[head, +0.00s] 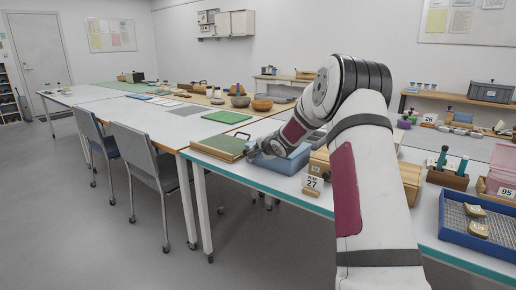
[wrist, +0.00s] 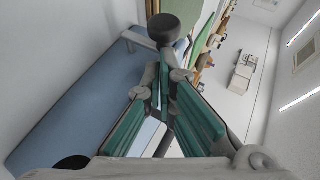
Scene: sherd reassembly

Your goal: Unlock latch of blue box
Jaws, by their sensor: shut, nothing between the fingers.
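The blue box (head: 280,164) stands on the near table, partly hidden behind my arm. Its blue face fills the left of the wrist view (wrist: 75,105). In the wrist view a grey bar (wrist: 138,39) lies at the top edge of that face, and a dark round knob (wrist: 164,27) stands beside it; they look like the latch, but I cannot tell whether it is locked. My gripper (wrist: 163,75), with green pads, is shut and empty, its tips just short of the knob. In the head view my gripper (head: 254,153) is at the box's left end; contact cannot be told.
A green-topped board or case (head: 218,147) lies left of the box. A card marked 27 (head: 313,183) and a wooden box (head: 319,161) stand to its right. A blue tray with sherds (head: 460,224) is at the far right. Chairs (head: 150,158) stand on the left.

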